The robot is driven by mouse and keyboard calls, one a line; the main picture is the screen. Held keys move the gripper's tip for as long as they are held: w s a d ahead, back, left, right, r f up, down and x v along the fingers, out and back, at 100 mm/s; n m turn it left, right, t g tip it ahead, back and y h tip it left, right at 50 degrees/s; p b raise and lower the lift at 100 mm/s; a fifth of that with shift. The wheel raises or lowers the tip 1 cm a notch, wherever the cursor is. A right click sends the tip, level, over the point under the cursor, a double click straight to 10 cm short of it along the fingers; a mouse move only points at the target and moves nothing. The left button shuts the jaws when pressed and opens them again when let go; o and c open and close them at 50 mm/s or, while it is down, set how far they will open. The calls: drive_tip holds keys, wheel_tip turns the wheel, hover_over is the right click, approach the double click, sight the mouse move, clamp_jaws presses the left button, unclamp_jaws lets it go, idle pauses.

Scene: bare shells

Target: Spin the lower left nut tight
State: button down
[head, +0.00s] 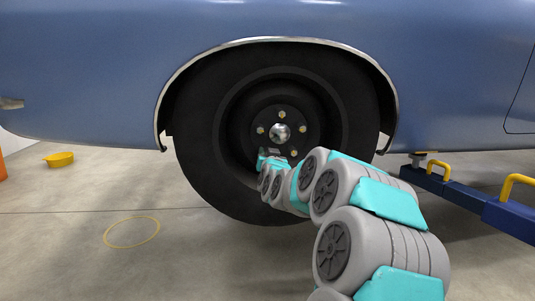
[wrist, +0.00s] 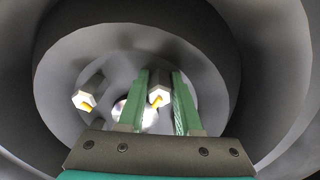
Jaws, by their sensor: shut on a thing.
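The lower left nut (wrist: 156,94), pale with a yellow stud end, sits between the two green fingers of my gripper (wrist: 160,76) in the wrist view. The fingers are shut on it. In the head view my gripper (head: 269,152) reaches the lower left of the wheel hub and hides that nut. The silver centre cap (head: 281,132) is just above and right of it. Other nuts show around the cap: top (head: 283,114), left (head: 261,130), right (head: 302,128) and lower right (head: 294,152). Another nut (wrist: 84,100) is left of the fingers in the wrist view.
The black tyre (head: 202,130) sits under the blue car's fender (head: 110,70). A blue lift arm (head: 465,198) with yellow handles is at the right. A yellow bowl-like item (head: 60,160) and a yellow floor ring (head: 131,232) lie left. The floor between is open.

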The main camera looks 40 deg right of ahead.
drive_tip(key=c, duration=0.6)
unclamp_jaws()
drive_tip(key=shift+s+a, duration=0.1)
drive_tip(key=v, duration=0.7)
drive_tip(key=shift+s+a, duration=0.15)
drive_tip(key=shift+s, duration=0.1)
drive_tip(key=s+a+f+n+g+y+p, duration=0.2)
drive_tip(key=a+f+y, duration=0.1)
drive_tip(key=a, duration=0.5)
drive_tip(key=s+a+f+n+g+y+p, duration=0.1)
drive_tip(key=s+a+f+n+g+y, duration=0.2)
drive_tip(key=a, duration=0.6)
drive_tip(key=s+a+f+n+g+y+p, duration=0.1)
drive_tip(key=a+f+y+p, duration=0.2)
drive_tip(key=a, duration=0.5)
drive_tip(key=s+a+f+g+p, duration=0.1)
drive_tip(key=s+a+g, duration=0.2)
drive_tip(key=s, duration=0.7)
drive_tip(key=s+a+f+n+g+p, duration=0.1)
drive_tip(key=s+a+f+g, duration=0.1)
drive_tip(key=s, duration=0.9)
drive_tip(key=s+a+f+n+g+p, duration=0.1)
drive_tip(key=s+a+g, duration=0.4)
drive_tip(key=s, duration=0.5)
drive_tip(key=shift+s+f+g, duration=0.25)
drive_tip(key=shift+s+g, duration=0.1)
drive_tip(key=shift+g, duration=0.25)
